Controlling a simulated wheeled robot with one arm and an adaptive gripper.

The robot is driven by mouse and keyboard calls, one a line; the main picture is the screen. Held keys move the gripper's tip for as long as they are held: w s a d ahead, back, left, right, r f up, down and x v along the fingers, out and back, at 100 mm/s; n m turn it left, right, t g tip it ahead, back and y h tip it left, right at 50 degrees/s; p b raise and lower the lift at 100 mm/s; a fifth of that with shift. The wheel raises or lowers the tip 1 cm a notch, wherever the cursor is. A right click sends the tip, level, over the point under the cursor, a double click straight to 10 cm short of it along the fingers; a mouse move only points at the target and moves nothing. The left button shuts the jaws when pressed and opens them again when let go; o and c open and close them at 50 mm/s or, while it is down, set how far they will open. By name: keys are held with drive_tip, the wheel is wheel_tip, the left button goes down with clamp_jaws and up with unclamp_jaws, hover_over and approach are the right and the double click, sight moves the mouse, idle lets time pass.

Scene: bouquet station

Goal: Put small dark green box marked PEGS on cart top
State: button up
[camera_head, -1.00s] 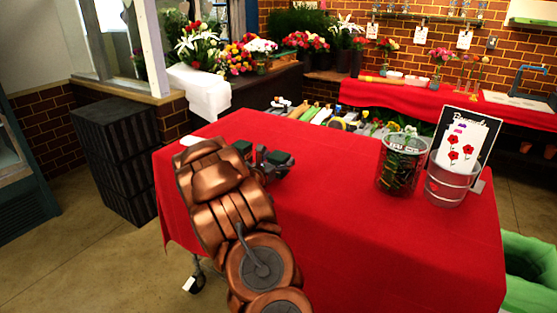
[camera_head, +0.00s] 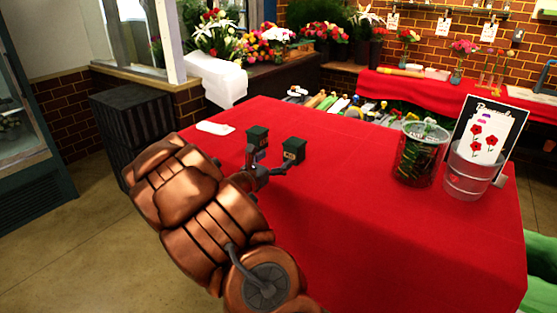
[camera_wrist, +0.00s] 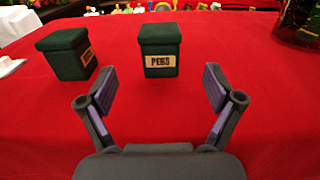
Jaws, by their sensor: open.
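The small dark green box marked PEGS (camera_wrist: 160,50) stands upright with its lid on, on a red cloth-covered table (camera_head: 350,230). It shows in the head view (camera_head: 293,149) as the right one of two like boxes. The other green box (camera_wrist: 66,54) stands to its left; its label is too slanted to read surely. My gripper (camera_wrist: 160,88) is open and empty. Its fingers point at the PEGS box, which stands beyond the tips and between them in the wrist view. I cannot tell surely which surface is the cart top.
A dark wire-like container (camera_head: 417,160) and a metal bucket with a rose card (camera_head: 468,170) stand at the table's right. A white item (camera_head: 215,128) lies at the back left edge. A black slatted crate (camera_head: 130,130) stands on the floor left. The table's middle is clear.

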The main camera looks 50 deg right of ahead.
drive_tip(key=shift+a, duration=0.15)
drive_tip(key=shift+s+a+r, duration=0.1)
drive_tip(key=shift+s+r, duration=0.15)
drive_tip(key=s+a+r+m+g+y, duration=0.2)
drive_tip(key=s+a+r+m+g, duration=0.25)
drive_tip(key=s+m, duration=0.35)
drive_tip(key=s+a+f+m+g+y, duration=0.1)
drive_tip(key=s+a+f+m+y, duration=0.15)
drive_tip(key=s+a, duration=0.35)
drive_tip(key=s+a+f+m+g+y, duration=0.1)
drive_tip(key=s+a+m+y, duration=0.25)
drive_tip(key=s+a, duration=0.2)
drive_tip(key=s+a+f+m+t+y, duration=0.2)
drive_tip(key=a+y, duration=0.3)
drive_tip(key=a, duration=0.9)
drive_tip(key=s+a+f+m+t+y, duration=0.1)
drive_tip(key=a+y, duration=0.4)
drive_tip(key=a, duration=1)
drive_tip(key=s+f+m, duration=0.1)
drive_tip(key=s, duration=0.1)
drive_tip(key=shift+s+m+t, duration=0.3)
drive_tip(key=shift+t, duration=0.05)
drive_tip(key=shift+d+r+p, duration=0.1)
drive_tip(key=shift+r+p, duration=1.2)
